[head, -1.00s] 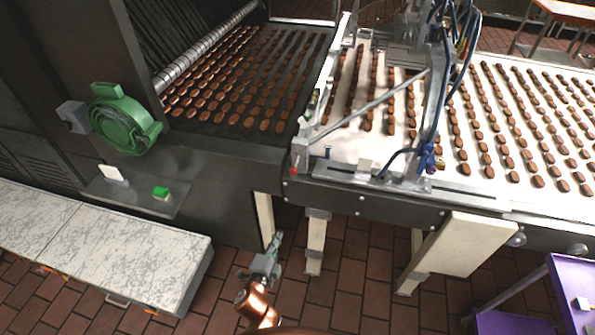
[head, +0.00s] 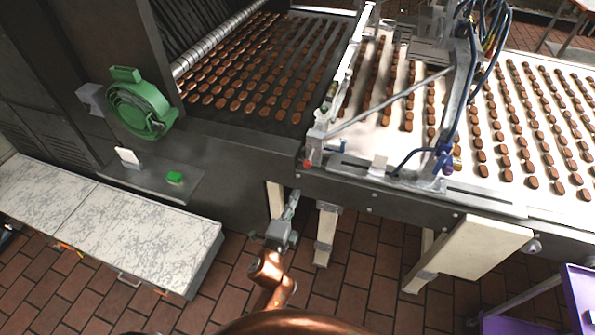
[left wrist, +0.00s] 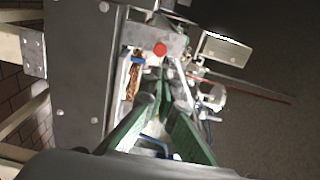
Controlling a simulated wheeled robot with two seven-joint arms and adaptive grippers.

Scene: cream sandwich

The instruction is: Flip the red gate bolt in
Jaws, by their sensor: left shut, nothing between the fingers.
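The red gate bolt (head: 308,164) shows as a small red end at the front corner of the conveyor, where the dark belt section meets the white belt. It also shows in the left wrist view as a round red end (left wrist: 160,49), beyond the fingertips. My left gripper (head: 294,194) is below and slightly left of the bolt in the head view, in front of the machine's side, and apart from it. Its green fingers (left wrist: 162,98) are shut and hold nothing. How far the bolt is slid in cannot be told. My right gripper is out of view.
Rows of chocolate-coated pieces lie on the dark belt (head: 275,115) and the white belt (head: 475,110). A metal frame with blue hoses (head: 458,95) stands over the white belt. A green round fitting (head: 140,105), pale cabinets (head: 110,230) and a purple cart (head: 578,290) stand around.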

